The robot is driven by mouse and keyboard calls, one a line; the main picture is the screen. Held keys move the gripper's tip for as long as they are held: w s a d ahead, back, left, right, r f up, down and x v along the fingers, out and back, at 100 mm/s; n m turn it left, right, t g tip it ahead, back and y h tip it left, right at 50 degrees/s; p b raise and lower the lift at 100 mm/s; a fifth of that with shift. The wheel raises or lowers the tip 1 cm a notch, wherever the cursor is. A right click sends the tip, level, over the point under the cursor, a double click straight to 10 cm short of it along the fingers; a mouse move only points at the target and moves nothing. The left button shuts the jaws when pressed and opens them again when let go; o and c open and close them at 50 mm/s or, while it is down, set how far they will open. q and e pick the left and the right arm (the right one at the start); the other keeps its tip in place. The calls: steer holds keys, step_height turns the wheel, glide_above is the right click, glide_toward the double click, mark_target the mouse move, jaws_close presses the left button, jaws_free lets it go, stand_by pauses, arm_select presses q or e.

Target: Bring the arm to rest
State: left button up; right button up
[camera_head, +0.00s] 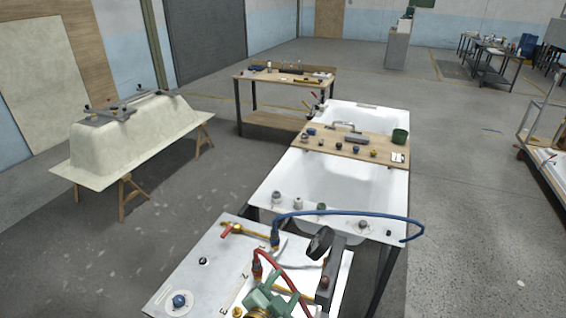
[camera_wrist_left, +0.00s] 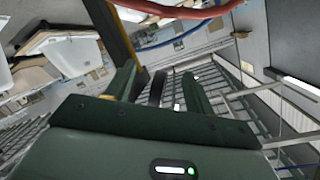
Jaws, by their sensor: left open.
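My left gripper (camera_head: 280,294) is at the bottom of the head view, low over the front end of the metal-topped table, among hoses and brass fittings. In the left wrist view, its two green fingers (camera_wrist_left: 158,78) stand apart and nothing shows clamped between them. A dark upright piece shows in the gap, and I cannot tell how far off it is. A red hose (camera_wrist_left: 180,9) and a blue hose (camera_wrist_left: 178,37) cross above the fingers. My right gripper is in neither view.
A blue hose (camera_head: 345,214) arches towards a white tub (camera_head: 335,180). A wooden board (camera_head: 310,145) lies across the tubs. Open floor (camera_head: 95,250) lies left.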

arm_select(q)
steer(key=s+a+r+n+g+y, duration=0.2)
steer(key=s+a+r+y, duration=0.15)
steer(key=s+a, duration=0.5)
steer(key=s+a+r+n+g+y, duration=0.2)
steer(key=s+a+y, duration=0.25)
steer(key=a, duration=0.75)
steer(key=s+a+r+n+g+y, duration=0.1)
steer(key=s+a+r+g+y, duration=0.15)
steer(key=s+a, duration=0.6)
steer(key=s+d+f+n+g+h+b, duration=0.2)
steer(key=f+b, duration=0.9)
steer(key=f, duration=2.9)
steer(key=s+d+f+n+g+h+b, duration=0.1)
steer(key=s+f+b, duration=0.7)
steer(key=s+f, duration=1.2)
step_height(320, 180, down, 2)
steer(key=n+g, duration=0.1)
steer(key=g, duration=0.1)
steer(key=shift+s+d+g+h, duration=0.2)
steer(key=shift+s+g+h, duration=0.15)
steer(key=shift+s, duration=0.05)
